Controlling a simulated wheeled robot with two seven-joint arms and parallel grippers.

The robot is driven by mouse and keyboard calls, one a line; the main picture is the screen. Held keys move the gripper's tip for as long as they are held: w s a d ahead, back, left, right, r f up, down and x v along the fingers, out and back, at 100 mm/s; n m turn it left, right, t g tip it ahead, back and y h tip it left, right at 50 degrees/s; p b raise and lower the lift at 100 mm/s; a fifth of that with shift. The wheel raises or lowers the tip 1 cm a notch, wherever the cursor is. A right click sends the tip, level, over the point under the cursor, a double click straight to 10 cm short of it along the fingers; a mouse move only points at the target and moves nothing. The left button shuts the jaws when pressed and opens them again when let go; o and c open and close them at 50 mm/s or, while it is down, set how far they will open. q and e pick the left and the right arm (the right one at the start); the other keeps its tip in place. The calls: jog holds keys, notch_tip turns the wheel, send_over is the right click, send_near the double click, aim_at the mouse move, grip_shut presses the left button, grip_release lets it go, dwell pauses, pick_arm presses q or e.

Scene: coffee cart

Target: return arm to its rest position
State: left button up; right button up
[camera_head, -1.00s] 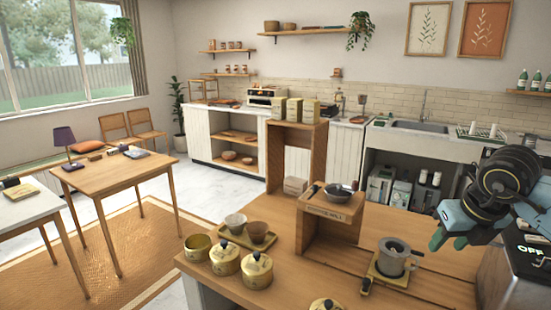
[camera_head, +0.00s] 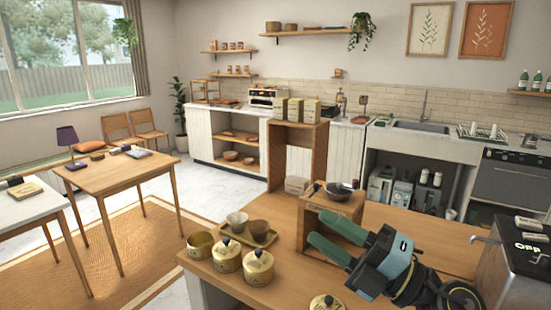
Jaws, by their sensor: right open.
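My right gripper (camera_head: 319,227) reaches in from the lower right, over the wooden counter. Its two green fingers point left and are spread apart, with nothing visible between them. They are in front of the small wooden stand (camera_head: 345,203), which carries a dark bowl (camera_head: 339,191); I cannot tell whether they touch it. My right arm's dark wrist (camera_head: 405,280) hides the counter where the metal cup stood. My left gripper is out of view.
Another gold lid (camera_head: 327,303) shows at the bottom edge. A dark machine (camera_head: 515,270) stands at the right. Bare counter (camera_head: 430,230) lies behind my wrist.

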jog(key=s+d+f+m+t+h, duration=0.1)
jog(key=d+f+m+t+h, duration=0.1)
jog(key=d+f+m+h, duration=0.75)
jog(key=s+d+f+m+t+h, duration=0.15)
jog(key=d+f+m+h, duration=0.45)
jog(key=m+h, duration=0.8)
jog(key=s+a+f+m+g+y, duration=0.2)
jog(key=s+f+m+g+y, duration=0.35)
jog(key=s+f+g, duration=0.95)
jog(key=s+f+t, duration=0.1)
jog(key=s+f, duration=0.3)
jog(key=f, duration=1)
jog(key=s+f+t, duration=0.2)
jog(key=s+f, duration=0.1)
jog(key=f, duration=1)
jog(key=s+d+f+g, duration=0.1)
jog(key=s+d+f, duration=0.2)
jog(key=s+f, duration=1.2)
jog(key=shift+s+g+h, duration=0.3)
jog(key=shift+s+g, duration=0.05)
jog(key=shift+s, duration=0.35)
